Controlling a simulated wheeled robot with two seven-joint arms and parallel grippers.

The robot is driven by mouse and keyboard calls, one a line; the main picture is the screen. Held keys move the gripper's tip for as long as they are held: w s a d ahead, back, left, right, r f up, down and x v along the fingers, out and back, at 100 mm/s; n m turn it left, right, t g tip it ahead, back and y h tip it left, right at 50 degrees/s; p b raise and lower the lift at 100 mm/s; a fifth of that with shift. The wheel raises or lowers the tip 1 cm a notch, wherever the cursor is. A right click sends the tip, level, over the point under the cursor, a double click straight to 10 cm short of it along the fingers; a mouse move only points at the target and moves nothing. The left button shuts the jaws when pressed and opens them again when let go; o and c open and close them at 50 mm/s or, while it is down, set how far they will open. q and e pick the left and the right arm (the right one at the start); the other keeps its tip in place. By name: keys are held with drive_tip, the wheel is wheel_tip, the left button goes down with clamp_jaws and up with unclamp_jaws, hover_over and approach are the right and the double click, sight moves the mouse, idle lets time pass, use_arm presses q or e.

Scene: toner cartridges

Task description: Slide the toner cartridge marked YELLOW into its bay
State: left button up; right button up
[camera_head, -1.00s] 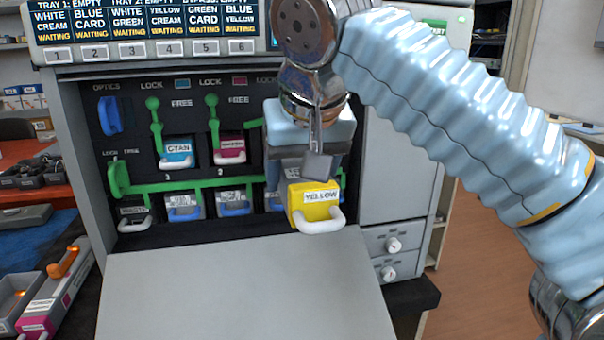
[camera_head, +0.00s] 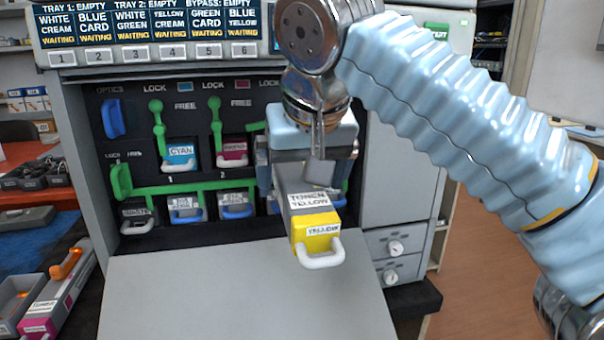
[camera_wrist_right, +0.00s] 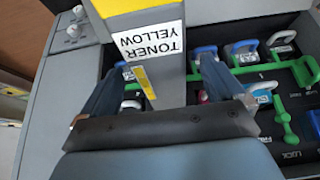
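The YELLOW toner cartridge (camera_head: 314,201) has a grey body, a yellow front and a white loop handle. It points out of the machine over the lowered door, its front end sloping down. My right gripper (camera_head: 312,170) is above it at the right side of the bays. In the right wrist view the cartridge (camera_wrist_right: 160,60) lies between the two fingers (camera_wrist_right: 162,85). Narrow gaps seem to show beside it, so I cannot tell whether the fingers grip it. Its back end and its bay are hidden behind my gripper. My left gripper is out of view.
CYAN (camera_head: 181,155) and magenta (camera_head: 232,150) cartridges sit in the upper row. Several handled units fill the lower row. Green levers (camera_head: 156,125) and a green bar (camera_head: 185,188) are close by. The grey door (camera_head: 230,285) lies open below.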

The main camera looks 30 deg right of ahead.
sight(307, 197)
drive_tip(key=shift+s, duration=0.1)
drive_tip(key=shift+s+a, duration=0.25)
drive_tip(key=shift+s, duration=0.7)
drive_tip(key=shift+s+a, duration=0.25)
drive_tip(key=shift+s, duration=0.65)
